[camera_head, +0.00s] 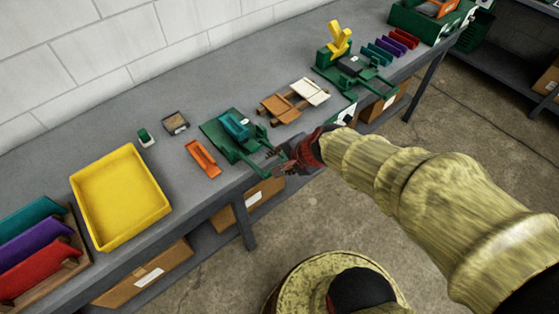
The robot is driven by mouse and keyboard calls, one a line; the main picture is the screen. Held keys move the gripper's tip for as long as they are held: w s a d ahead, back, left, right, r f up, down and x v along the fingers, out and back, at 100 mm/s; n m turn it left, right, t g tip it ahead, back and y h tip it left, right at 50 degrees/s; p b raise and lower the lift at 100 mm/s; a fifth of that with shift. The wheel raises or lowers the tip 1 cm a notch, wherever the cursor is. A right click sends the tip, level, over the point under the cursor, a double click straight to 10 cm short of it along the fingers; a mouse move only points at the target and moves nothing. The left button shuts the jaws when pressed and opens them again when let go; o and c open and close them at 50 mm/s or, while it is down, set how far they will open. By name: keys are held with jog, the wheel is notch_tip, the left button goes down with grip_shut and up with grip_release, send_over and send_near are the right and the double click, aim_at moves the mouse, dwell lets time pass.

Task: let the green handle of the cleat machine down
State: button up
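A low green machine (212,130) sits on the bench near my gripper, with a teal piece (234,125) on top. Green bars (250,157) reach from it toward the bench's front edge. My gripper (277,158) is at the end of these bars, by the front edge. Its fingers are small and dark, and I cannot tell whether they touch or hold a bar. Farther right stands another green machine (352,64) with a raised yellow lever (340,39). No label shows which one is the cleat machine.
Left on the bench are a yellow tray (118,195), an orange channel piece (203,158), a small box (175,123) and a rack of coloured pieces (40,245). Wooden boards (282,107) lie between the machines. Cardboard boxes (250,202) stand below. The concrete floor in front is open.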

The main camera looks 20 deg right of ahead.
aim_at(276, 164)
jog(key=v, duration=1.1)
jog(key=shift+s+r, duration=0.2)
jog(key=shift+r, duration=0.05)
jog(key=shift+c, duration=0.4)
